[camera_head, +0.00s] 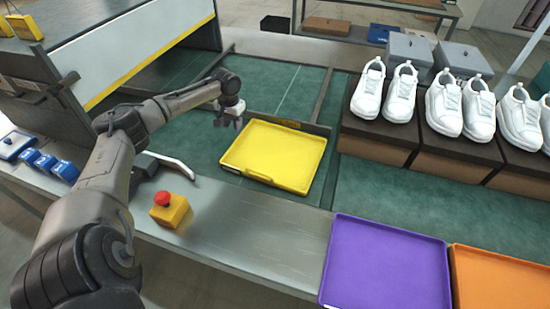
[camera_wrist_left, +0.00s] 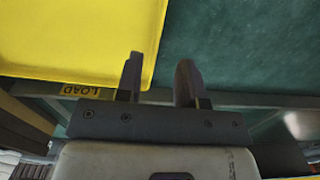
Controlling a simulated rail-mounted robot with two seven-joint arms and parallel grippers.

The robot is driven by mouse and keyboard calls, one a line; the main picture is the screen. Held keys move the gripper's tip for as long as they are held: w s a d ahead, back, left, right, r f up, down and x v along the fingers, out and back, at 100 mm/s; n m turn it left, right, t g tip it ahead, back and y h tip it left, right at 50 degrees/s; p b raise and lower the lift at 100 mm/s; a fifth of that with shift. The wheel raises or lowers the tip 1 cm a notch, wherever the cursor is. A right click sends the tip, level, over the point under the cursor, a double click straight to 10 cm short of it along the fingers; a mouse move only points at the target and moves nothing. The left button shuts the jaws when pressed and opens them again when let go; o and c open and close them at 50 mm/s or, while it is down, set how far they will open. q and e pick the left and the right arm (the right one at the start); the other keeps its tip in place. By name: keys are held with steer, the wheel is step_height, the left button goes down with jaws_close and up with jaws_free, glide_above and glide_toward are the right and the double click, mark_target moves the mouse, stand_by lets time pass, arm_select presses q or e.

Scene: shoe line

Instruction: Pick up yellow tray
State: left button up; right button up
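The empty yellow tray (camera_head: 275,155) lies flat on the green work surface in the middle of the head view. It also fills the upper left of the left wrist view (camera_wrist_left: 70,40). My left gripper (camera_head: 229,121) is at the tray's far left corner, pointing down. In the left wrist view my left gripper (camera_wrist_left: 162,62) is open, with nothing between its fingers. One finger overlaps the tray's edge in the picture and the other is over the green surface. I cannot tell whether it touches the tray. My right gripper is not in view.
A purple tray (camera_head: 385,265) and an orange tray (camera_head: 500,280) lie at the front right. White shoes (camera_head: 400,92) stand on brown boxes to the right. An emergency stop button (camera_head: 169,208) is on the front ledge. A panelled machine (camera_head: 125,45) stands at the left.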

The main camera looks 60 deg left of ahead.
mark_target(236, 141)
arm_select(q)
step_height(236, 141, down, 3)
steer(key=shift+f+b, duration=0.15)
steer(key=shift+b, duration=0.25)
steer(key=shift+f+b, duration=1.4)
steer(key=shift+f, duration=1.2)
steer(key=shift+c, duration=0.6)
jaws_close()
steer(key=shift+r, duration=0.1)
